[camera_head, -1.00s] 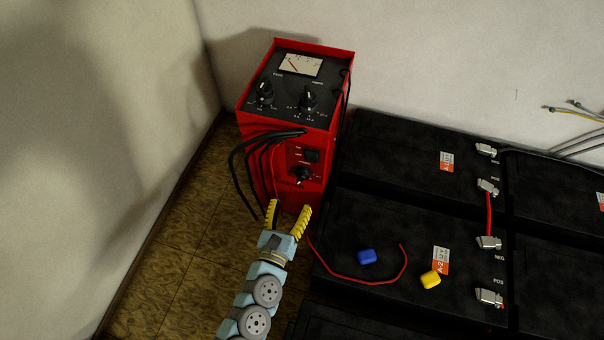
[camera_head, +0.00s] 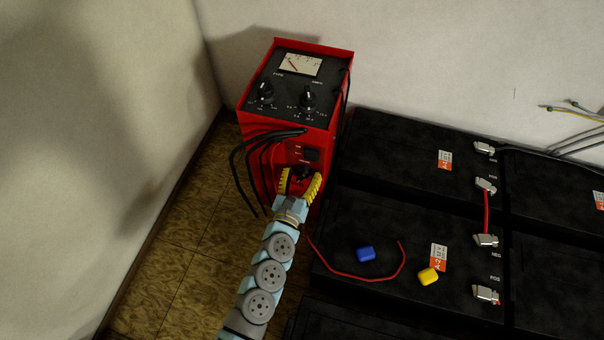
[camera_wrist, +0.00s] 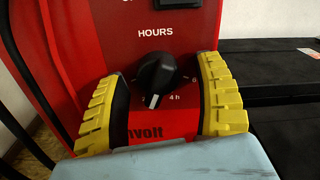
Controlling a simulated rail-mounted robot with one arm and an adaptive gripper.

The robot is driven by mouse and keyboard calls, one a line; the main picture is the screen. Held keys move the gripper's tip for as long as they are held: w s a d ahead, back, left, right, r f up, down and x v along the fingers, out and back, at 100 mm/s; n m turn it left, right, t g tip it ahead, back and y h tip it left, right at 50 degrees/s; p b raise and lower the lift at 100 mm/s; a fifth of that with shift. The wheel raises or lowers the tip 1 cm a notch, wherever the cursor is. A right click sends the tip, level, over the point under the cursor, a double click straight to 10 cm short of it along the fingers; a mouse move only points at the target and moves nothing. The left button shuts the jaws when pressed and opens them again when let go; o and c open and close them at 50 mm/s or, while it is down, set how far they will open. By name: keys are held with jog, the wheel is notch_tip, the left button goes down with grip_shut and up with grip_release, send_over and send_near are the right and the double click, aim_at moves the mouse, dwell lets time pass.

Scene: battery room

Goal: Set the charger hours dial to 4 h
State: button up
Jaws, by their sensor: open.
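The HOURS dial is a black knob (camera_wrist: 157,75) with a white pointer mark, on the red front of the charger (camera_head: 257,170). In the wrist view the mark points down and slightly left. In the head view my gripper (camera_head: 302,179) is at the charger's lower front.
Black cables (camera_head: 243,165) hang at the charger's left front. Black batteries (camera_head: 345,215) stand to the right, with a red wire (camera_head: 372,284), a blue cap (camera_head: 365,255) and a yellow cap (camera_head: 428,276) on top. The wall is close behind the charger.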

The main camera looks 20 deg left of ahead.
jog(key=c, duration=1.2)
jog(key=shift+n, duration=0.3)
jog(key=n+b, duration=0.1)
jog(key=n, duration=0.2)
jog(key=shift+f+n, duration=0.1)
jog(key=shift+n, duration=0.2)
jog(key=n, duration=0.4)
jog(key=shift+n+b, duration=0.3)
jog(key=shift+b, duration=0.05)
jog(key=o, duration=1.2)
